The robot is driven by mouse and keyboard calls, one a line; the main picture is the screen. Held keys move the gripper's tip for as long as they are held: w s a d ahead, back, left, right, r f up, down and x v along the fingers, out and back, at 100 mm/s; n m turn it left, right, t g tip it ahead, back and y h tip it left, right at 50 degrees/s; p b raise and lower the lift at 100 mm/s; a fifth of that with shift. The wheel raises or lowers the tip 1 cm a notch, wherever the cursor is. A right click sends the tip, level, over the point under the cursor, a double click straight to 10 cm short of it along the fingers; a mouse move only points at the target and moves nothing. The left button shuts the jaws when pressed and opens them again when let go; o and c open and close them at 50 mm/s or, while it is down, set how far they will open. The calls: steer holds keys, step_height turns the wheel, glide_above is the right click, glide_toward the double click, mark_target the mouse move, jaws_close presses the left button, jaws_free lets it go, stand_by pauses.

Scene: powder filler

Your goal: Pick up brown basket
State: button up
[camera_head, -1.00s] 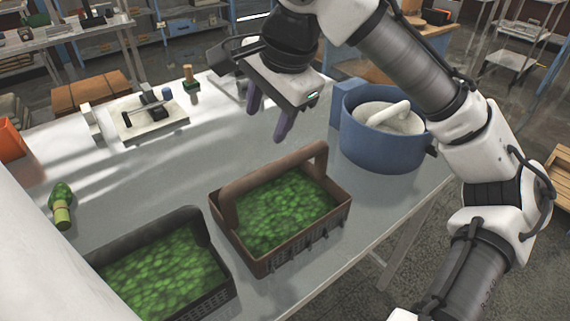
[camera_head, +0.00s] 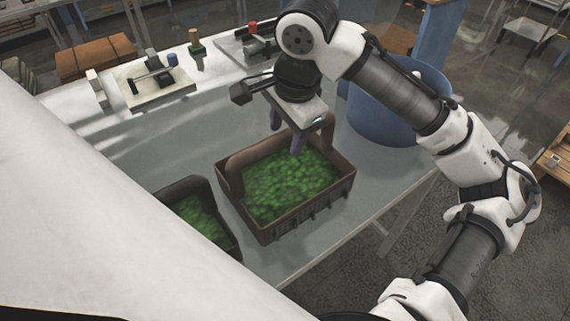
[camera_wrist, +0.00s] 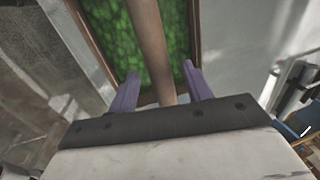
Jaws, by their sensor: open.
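The brown basket (camera_head: 300,222) stands on the grey table, filled with green contents, its arched handle running over the top. My gripper (camera_head: 286,138) is above the far part of the basket in the head view, fingers pointing down. In the wrist view the basket's handle (camera_wrist: 151,40) runs between my two purple fingers (camera_wrist: 158,88), which are open on either side of it. I cannot tell how far below the fingertips the handle is. My gripper and wrist hide part of the handle in the head view.
A black basket (camera_head: 226,236) with green contents stands just left of the brown one, partly hidden by a white surface. A blue round container (camera_head: 385,122) stands to the right behind my arm. Small devices (camera_head: 152,84) stand at the table's back. The table's left middle is clear.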

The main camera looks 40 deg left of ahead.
steer(key=shift+w+a+f, duration=0.1)
steer(key=shift+a+f, duration=0.05)
steer(key=shift+f, duration=0.45)
steer(key=shift+a+f, duration=0.1)
steer(key=shift+f, duration=0.5)
jaws_close()
